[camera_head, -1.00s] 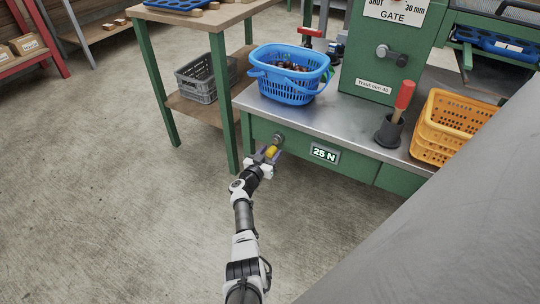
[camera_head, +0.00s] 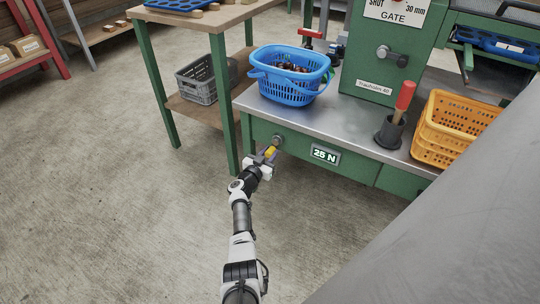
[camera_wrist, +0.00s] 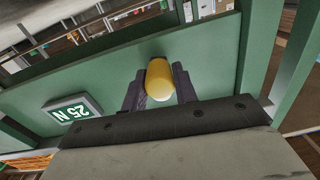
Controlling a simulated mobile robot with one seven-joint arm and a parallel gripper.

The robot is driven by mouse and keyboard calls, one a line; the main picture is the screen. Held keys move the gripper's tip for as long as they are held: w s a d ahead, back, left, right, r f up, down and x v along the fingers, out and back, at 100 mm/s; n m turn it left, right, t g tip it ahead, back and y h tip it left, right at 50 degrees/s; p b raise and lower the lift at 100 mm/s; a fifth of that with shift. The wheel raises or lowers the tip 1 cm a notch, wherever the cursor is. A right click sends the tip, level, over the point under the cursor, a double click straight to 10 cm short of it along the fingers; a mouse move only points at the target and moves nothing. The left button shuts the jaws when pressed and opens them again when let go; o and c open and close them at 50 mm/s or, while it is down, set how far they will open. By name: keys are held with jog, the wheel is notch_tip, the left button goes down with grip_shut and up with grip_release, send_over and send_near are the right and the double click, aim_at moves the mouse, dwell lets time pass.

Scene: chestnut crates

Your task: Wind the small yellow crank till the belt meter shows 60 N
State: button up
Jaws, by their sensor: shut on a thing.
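The small yellow crank (camera_head: 270,151) sits on the green front panel below the steel bench top, left of the belt meter. In the wrist view the yellow handle (camera_wrist: 159,78) lies between the two dark fingers of my gripper (camera_wrist: 158,92). The crank's round grey hub (camera_head: 278,140) shows just behind the handle.
A blue basket (camera_head: 287,91) of chestnuts stands on the steel bench top (camera_head: 345,125) above the crank. An orange crate (camera_head: 430,143) is at right. A wooden table's green leg (camera_head: 222,105) stands close left. The floor in front is clear.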

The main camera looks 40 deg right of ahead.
aim_at(276, 142)
jog(key=m, duration=0.1)
jog(key=w+m+b, duration=0.1)
jog(key=m, duration=0.2)
jog(key=shift+w+a+r, duration=0.2)
jog(key=shift+a+r, duration=0.05)
jog(key=shift+a, duration=0.1)
jog(key=r+m+b, duration=0.1)
jog(key=r+m, duration=0.1)
jog(key=m, duration=0.6)
jog(key=r+m+b, duration=0.2)
jog(key=m, duration=0.7)
jog(key=s+r+m+b, duration=0.1)
jog(key=r+m+b, duration=0.1)
jog(key=m, duration=0.6)
jog(key=shift+d+r+g+h, duration=0.25)
jog(key=shift+r+g+h, duration=0.05)
jog(key=shift+r+g, duration=0.1)
jog(key=m, duration=0.1)
jog(key=s+m, duration=0.1)
jog(key=m, duration=0.1)
jog(key=m+b, duration=0.1)
jog(key=m, duration=0.1)
jog(key=shift+s+d+r, duration=0.1)
jog(key=shift+s+d, duration=0.05)
jog(key=shift+d, duration=0.15)
jog(key=m, duration=0.1)
jog(key=s+m+b, duration=0.1)
jog(key=m, duration=0.2)
jog(key=shift+s+d+m, duration=0.25)
jog(key=shift+d+m, duration=0.05)
